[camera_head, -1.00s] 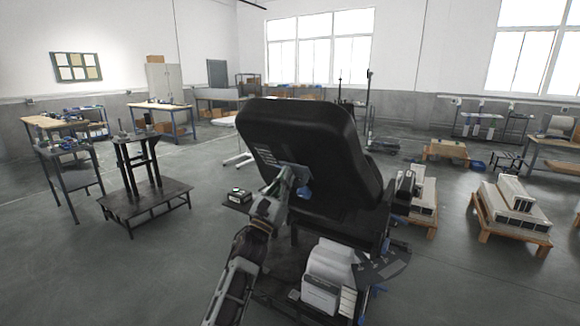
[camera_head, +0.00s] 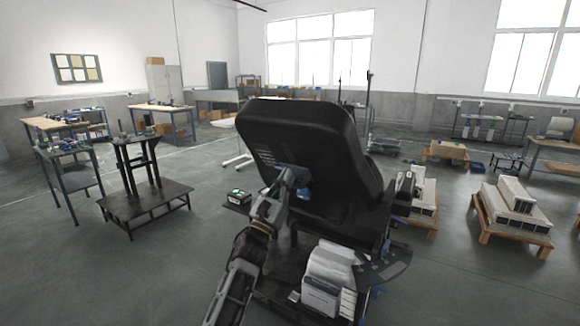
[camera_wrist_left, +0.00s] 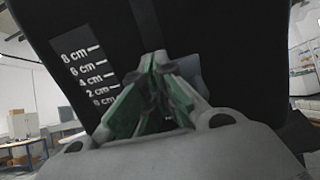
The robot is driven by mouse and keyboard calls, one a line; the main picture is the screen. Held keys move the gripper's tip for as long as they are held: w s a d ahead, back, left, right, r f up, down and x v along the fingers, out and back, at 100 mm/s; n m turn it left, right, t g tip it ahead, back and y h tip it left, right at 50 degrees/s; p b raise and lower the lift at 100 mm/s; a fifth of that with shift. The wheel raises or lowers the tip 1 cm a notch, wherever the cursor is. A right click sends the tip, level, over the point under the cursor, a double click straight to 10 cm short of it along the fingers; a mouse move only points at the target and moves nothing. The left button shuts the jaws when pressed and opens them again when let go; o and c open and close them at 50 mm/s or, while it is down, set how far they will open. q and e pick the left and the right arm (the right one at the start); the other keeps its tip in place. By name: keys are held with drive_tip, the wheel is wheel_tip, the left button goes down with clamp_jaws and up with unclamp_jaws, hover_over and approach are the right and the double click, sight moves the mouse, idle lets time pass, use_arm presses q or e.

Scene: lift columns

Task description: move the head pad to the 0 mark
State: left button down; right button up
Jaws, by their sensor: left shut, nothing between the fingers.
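A large black padded chair back (camera_head: 330,135) stands tilted in the middle of the head view, its rear side towards me. I cannot tell the head pad apart from the rest of the black padding. In the left wrist view a white scale (camera_wrist_left: 84,76) on the black rear face reads 8 cm at the top down to 0 cm. A small blue part (camera_head: 304,192) shows beside my left gripper (camera_head: 296,176), which is at the rear face. Its green-lined fingers (camera_wrist_left: 157,92) are shut and empty, pointing at the face right of the scale. My right gripper is not seen.
Under the chair are a white box-like unit (camera_head: 326,280) and a dark small box with a green light (camera_head: 238,198). A black stand (camera_head: 145,195) is at left. Pallets with white blocks (camera_head: 512,210) are at right. Floor at left front is clear.

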use_arm(q)
drive_tip(key=shift+r, duration=0.1)
drive_tip(key=shift+s+a+r, duration=0.15)
drive_tip(key=shift+s+r, duration=0.1)
drive_tip(key=shift+r, duration=0.05)
drive_tip(key=shift+s+a+r+p, duration=0.1)
drive_tip(key=shift+s+r+p, duration=0.05)
drive_tip(key=shift+r+p, duration=0.15)
drive_tip(key=shift+f, duration=0.1)
drive_tip(key=b+v, duration=0.3)
drive_tip(key=v, duration=0.6)
idle(1.5)
idle(0.8)
